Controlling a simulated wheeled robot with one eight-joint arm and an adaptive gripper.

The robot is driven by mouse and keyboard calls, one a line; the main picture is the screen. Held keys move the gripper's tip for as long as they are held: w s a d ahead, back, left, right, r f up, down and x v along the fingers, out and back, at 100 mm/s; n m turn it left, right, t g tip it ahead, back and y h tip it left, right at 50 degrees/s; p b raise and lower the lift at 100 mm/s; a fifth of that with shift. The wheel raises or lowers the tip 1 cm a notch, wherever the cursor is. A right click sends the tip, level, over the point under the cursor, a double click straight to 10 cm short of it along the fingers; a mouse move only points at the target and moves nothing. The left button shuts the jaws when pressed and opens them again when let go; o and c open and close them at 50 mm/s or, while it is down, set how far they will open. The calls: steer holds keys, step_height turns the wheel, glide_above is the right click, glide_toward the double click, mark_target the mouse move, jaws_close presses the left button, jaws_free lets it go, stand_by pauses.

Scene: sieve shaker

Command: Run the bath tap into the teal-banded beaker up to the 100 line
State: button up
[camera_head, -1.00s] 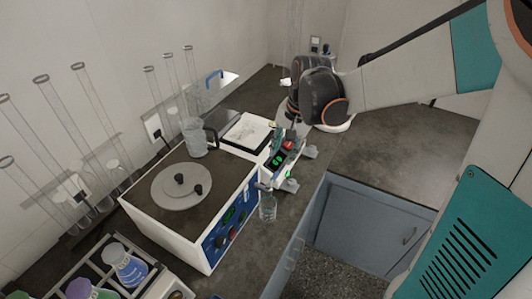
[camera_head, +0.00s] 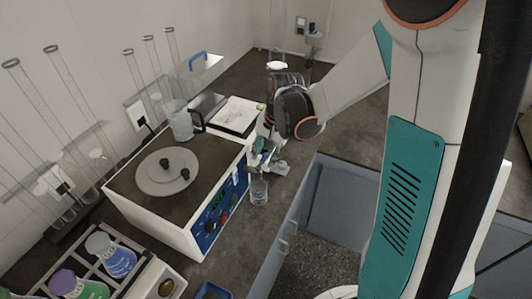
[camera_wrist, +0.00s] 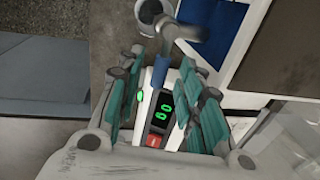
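The bath is a white box with a blue front panel (camera_head: 222,205) in the head view. A clear glass beaker (camera_head: 259,190) stands on the bench before that panel; I cannot make out a band, line or water level. In the wrist view a round glass rim (camera_wrist: 150,10) shows at the top. The grey tap (camera_wrist: 172,32) is beside it, with a blue-sleeved lever (camera_wrist: 160,72). My gripper (camera_wrist: 160,100) is open, its teal pads either side of the lever with gaps. In the head view my gripper (camera_head: 264,158) is just above the beaker, covering the tap.
A small white unit (camera_wrist: 158,112) with green digits and a red button lies beyond my fingers. A glass jug (camera_head: 182,125) and grey disc lid (camera_head: 155,175) are on the bath. A bottle rack (camera_head: 150,275) is at lower left. An open blue-grey drawer (camera_head: 330,205) is at right.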

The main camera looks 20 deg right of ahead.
jaws_close()
steer(key=shift+s+d+m+h+b, duration=0.15)
steer(key=shift+s+m, duration=0.15)
steer(key=shift+m, duration=0.55)
steer(key=shift+s+d+m+h+b, duration=0.15)
steer(key=shift+s+m, duration=0.15)
steer(key=shift+m, duration=0.55)
jaws_free()
step_height(320, 180, up, 12)
steer(key=s+d, duration=0.1)
steer(key=s, duration=0.1)
steer(key=shift+s, duration=0.15)
